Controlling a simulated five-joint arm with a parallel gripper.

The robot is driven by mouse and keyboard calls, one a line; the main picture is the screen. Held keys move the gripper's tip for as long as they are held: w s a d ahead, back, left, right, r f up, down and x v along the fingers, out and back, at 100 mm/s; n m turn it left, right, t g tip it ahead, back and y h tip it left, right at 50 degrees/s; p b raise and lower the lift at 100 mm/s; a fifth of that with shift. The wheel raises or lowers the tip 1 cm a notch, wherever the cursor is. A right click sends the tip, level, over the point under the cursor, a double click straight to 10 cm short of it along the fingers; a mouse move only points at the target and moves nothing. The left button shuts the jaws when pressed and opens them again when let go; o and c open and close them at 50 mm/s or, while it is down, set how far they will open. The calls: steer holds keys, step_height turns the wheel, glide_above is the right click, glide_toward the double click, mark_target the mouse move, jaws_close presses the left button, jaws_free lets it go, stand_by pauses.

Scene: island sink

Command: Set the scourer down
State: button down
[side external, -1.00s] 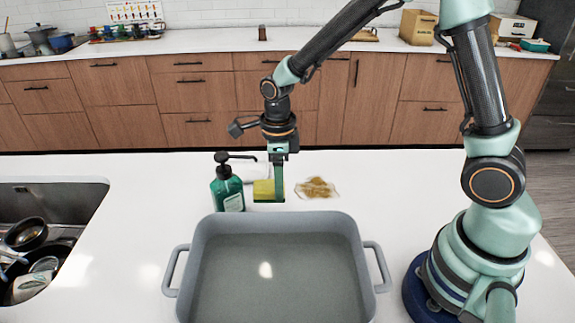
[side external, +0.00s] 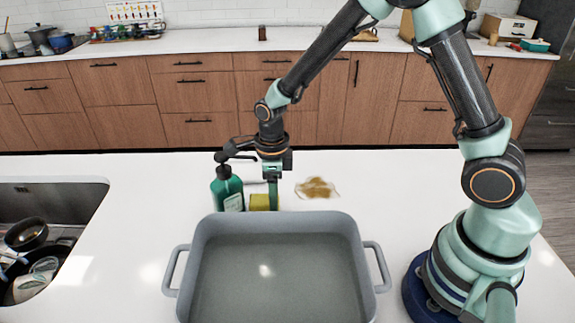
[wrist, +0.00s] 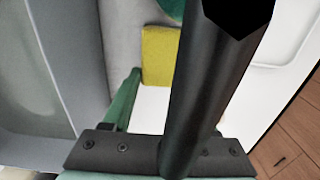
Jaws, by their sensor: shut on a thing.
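The scourer (side external: 260,202) is a small yellow block low over the white counter, between the green soap bottle and the back rim of the grey pan. My gripper (side external: 271,203) points down and is shut on the scourer's right side. The pan's rim hides the scourer's lower edge, so I cannot tell whether it touches the counter. In the wrist view the scourer (wrist: 157,55) shows as a yellow patch beyond one green finger; a black arm part hides the other finger.
The green soap bottle (side external: 227,188) with a black pump stands just left of the scourer. The large grey pan (side external: 203,232) is in front. A sink (side external: 92,190) with dishes is at far left.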

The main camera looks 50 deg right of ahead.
steer(key=shift+f, duration=0.25)
steer(key=shift+c, duration=1)
jaws_free()
step_height(320, 180, up, 13)
steer(key=s+d+r+n+t, duration=0.2)
steer(key=s+d+r+n, duration=0.1)
steer(key=n, duration=1)
steer(key=s+d+r+n+t, duration=0.3)
steer(key=s+r+n, duration=0.3)
steer(key=n, duration=0.8)
steer(key=shift+s+d+t, duration=0.3)
steer(key=shift+s+d, duration=0.15)
steer(key=shift+s, duration=0.5)
